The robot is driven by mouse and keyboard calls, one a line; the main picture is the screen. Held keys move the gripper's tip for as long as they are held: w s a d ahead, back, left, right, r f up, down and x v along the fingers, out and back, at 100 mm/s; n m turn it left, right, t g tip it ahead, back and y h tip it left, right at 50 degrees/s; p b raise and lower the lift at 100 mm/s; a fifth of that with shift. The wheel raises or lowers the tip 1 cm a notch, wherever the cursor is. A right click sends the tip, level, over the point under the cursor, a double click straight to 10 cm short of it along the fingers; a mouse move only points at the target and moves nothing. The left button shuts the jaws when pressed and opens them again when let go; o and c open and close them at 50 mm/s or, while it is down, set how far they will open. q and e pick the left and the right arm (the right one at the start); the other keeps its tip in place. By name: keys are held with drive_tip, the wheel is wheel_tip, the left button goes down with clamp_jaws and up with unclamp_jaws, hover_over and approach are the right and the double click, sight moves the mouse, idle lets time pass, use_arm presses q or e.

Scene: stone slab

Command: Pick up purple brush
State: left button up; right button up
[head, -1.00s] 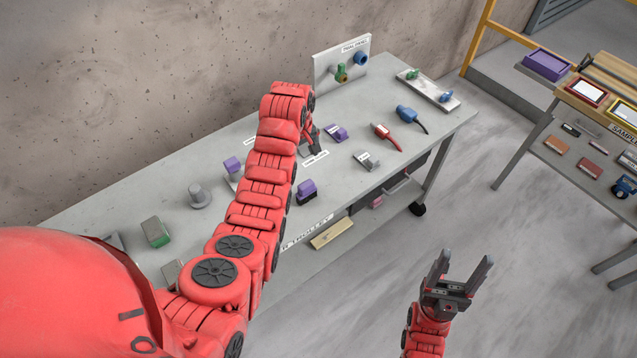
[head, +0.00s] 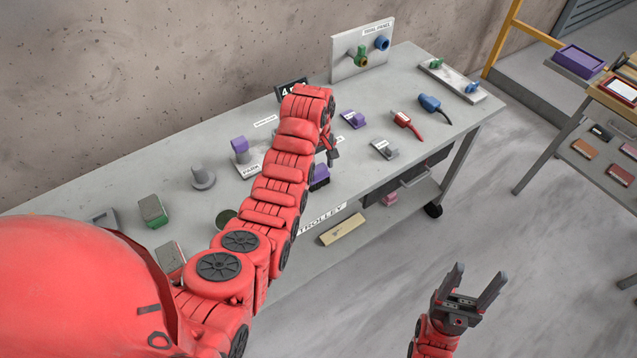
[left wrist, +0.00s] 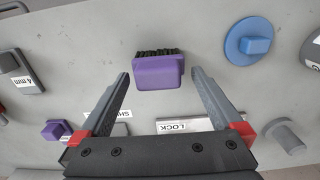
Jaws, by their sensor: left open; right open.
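The purple brush (left wrist: 158,72), a purple block with black bristles, lies on the grey trolley top. In the left wrist view it sits centred between the tips of my left gripper (left wrist: 158,78), with a gap on both sides and no contact visible. In the head view the brush (head: 320,178) is partly hidden behind my left arm. My left gripper (head: 331,155) shows there just above and beside it, fingers open and empty. My right gripper (head: 474,288) is open and empty, out over the floor right of the trolley.
A purple-topped block (head: 240,146) and grey peg (head: 203,176) stand left of my arm. A purple connector (head: 354,119), grey connector (head: 384,149), and red (head: 407,121) and blue plugs (head: 432,106) lie to the right. An upright panel (head: 361,50) stands at the back.

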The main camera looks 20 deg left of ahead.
sight(319, 179)
use_arm(q)
drive_tip(key=f+p, duration=0.3)
drive_tip(key=shift+s+d+f, duration=0.15)
drive_tip(key=shift+d+f, duration=0.1)
drive_tip(key=shift+d, duration=0.05)
drive_tip(key=shift+f, duration=0.7)
drive_tip(key=c, duration=1.2)
